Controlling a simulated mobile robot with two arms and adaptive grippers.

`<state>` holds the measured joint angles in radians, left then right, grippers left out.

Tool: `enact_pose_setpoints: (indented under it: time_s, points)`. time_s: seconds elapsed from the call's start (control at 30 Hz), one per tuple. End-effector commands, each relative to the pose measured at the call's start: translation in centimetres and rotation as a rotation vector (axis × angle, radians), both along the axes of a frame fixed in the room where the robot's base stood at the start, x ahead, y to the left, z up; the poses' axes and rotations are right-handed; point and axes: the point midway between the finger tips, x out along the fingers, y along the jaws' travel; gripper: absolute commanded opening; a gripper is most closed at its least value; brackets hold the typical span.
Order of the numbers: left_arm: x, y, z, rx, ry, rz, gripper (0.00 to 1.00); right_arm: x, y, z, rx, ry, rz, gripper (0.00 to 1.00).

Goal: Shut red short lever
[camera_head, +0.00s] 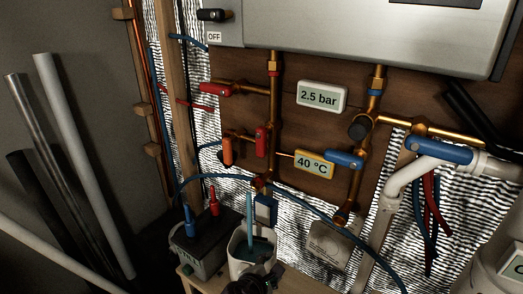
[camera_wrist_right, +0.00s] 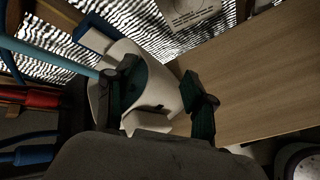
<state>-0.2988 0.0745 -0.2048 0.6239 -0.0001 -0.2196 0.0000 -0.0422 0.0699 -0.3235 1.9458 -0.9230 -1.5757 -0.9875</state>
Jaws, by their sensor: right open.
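A short red lever (camera_head: 261,141) stands upright on the copper piping in the middle of the wooden panel. Another red lever (camera_head: 215,89) lies level on the pipe above and left of it. An orange lever (camera_head: 227,151) hangs just left of the upright red one. My right gripper (camera_head: 252,283) is low at the bottom of the head view, in front of the white bucket and well below the levers. In the wrist view the right gripper (camera_wrist_right: 163,95) is open, with the bucket behind its fingers and no lever between them. My left gripper is out of view.
Blue levers (camera_head: 344,159) (camera_head: 440,151) are on the right pipes. A white bucket (camera_head: 240,266) with a teal stick and a dark battery-like box (camera_head: 205,250) stand below. A blue cable (camera_head: 308,207) arcs across the space under the levers. Long pipes (camera_head: 85,165) lean at left.

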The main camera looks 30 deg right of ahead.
Motion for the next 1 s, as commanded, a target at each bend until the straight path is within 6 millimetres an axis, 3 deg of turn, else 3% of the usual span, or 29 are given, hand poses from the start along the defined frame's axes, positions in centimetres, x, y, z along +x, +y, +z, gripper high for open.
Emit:
enact_pose_setpoints:
  time_s: [0.1,0.2,0.3,0.4,0.53,0.67,1.0]
  points:
    - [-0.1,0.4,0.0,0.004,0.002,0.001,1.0,5.0,-0.3,5.9,-0.392,0.115,0.077,0.54]
    - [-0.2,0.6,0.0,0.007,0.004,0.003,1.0,8.1,0.4,11.6,-0.717,0.238,0.084,0.54]
    - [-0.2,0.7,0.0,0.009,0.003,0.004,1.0,10.1,1.7,16.5,-0.972,0.347,0.043,0.54]
    - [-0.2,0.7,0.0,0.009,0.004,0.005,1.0,11.0,2.9,19.8,-1.133,0.426,-0.007,0.54]
    - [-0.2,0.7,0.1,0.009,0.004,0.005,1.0,11.5,3.5,21.7,-1.222,0.478,-0.044,0.54]
    - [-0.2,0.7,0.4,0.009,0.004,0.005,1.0,11.9,2.4,22.6,-1.234,0.483,-0.049,0.54]
    - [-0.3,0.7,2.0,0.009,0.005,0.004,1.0,14.4,-3.7,25.4,-1.23,0.481,-0.048,0.54]
